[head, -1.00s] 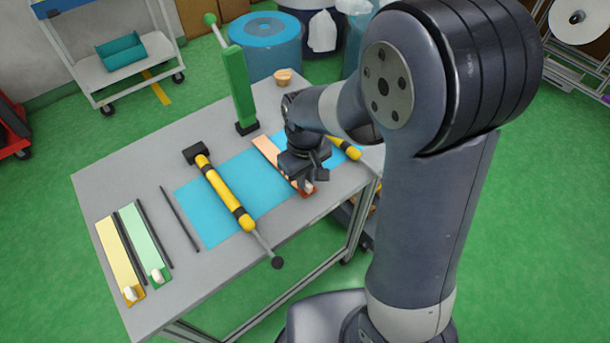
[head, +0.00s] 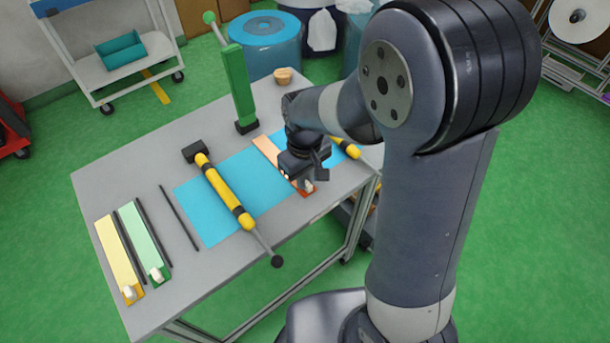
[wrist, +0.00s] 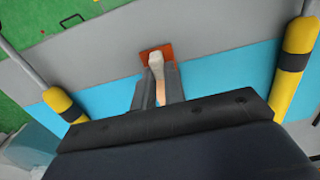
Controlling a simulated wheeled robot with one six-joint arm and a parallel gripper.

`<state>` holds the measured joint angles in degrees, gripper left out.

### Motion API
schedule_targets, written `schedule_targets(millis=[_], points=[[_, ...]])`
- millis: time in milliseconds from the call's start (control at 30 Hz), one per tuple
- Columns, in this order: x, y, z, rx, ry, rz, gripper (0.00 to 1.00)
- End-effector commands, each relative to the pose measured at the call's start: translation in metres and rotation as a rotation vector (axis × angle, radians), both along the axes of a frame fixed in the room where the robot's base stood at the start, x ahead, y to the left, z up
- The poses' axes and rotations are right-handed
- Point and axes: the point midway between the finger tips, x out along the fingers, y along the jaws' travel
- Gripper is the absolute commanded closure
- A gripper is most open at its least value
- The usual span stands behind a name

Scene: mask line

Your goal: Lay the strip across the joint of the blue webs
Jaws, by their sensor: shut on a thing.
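The strip (head: 266,151) is peach with an orange-red end and a white knob. My gripper (head: 306,184) is at the strip's front end. In the wrist view, my gripper's fingers (wrist: 157,88) are shut on the white knob (wrist: 156,62), with the orange end (wrist: 146,52) just beyond. I cannot tell whether the strip touches the webs along its whole length.
A yellow-and-black bar (head: 222,188) lies across the web on the left, and another (head: 345,148) is on the right. A green upright tool (head: 240,90) stands at the back. A yellow strip (head: 115,250), a green strip (head: 140,232) and dark rods lie at the left.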

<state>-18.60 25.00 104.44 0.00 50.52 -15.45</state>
Motion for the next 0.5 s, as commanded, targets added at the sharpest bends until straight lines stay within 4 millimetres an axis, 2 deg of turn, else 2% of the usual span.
schedule_targets(millis=[100, 133, 400, 500], points=[[-0.0001, -0.0001, -0.0017, 0.0, 0.0, 0.0, 1.0], [-0.0001, -0.0001, -0.0012, 0.0, 0.0, 0.0, 0.86], [-0.0001, -0.0001, -0.0011, 0.0, 0.0, 0.0, 0.64], [-0.0001, -0.0001, -0.001, 0.0, 0.0, 0.0, 0.63]])
